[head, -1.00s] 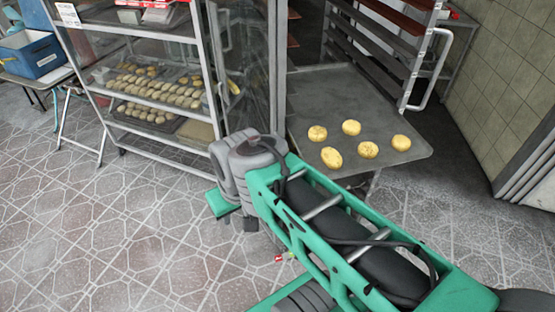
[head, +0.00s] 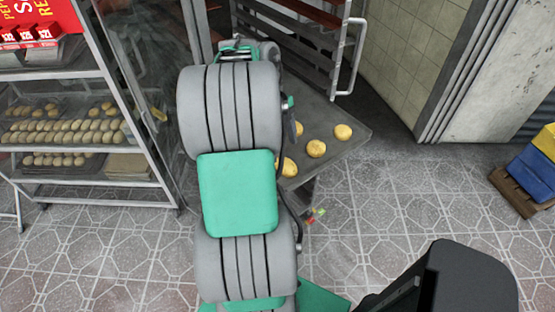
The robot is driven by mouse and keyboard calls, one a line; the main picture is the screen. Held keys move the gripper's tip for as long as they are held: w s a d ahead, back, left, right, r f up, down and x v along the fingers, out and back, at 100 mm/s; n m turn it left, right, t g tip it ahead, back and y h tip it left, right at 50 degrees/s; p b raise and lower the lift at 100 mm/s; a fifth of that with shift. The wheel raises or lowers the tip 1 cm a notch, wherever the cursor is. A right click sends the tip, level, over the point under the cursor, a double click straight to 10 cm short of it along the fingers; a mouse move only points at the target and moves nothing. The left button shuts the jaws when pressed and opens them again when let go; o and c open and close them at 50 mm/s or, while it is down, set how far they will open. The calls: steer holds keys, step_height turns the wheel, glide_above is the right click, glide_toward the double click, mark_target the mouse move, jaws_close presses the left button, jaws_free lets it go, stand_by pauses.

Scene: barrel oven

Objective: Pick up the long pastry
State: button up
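I cannot make out a clearly long pastry in the head view. Round yellow pastries (head: 316,148) lie on a dark metal tray (head: 345,122) beside my arm. Rows of small pale buns (head: 68,132) sit on the shelves of a glass-sided rack at the left; some look slightly oblong. My grey and green arm stretches up the middle of the view and covers the left part of the tray. The far end of my arm reaches over the tray's back left area. My gripper's fingers do not show, hidden beyond the arm.
The metal shelf rack (head: 150,170) stands close to the left of my arm. A blue and yellow crate stack (head: 535,165) is at the right. The tiled floor (head: 400,200) between is open.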

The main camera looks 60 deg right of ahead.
mark_target(285, 163)
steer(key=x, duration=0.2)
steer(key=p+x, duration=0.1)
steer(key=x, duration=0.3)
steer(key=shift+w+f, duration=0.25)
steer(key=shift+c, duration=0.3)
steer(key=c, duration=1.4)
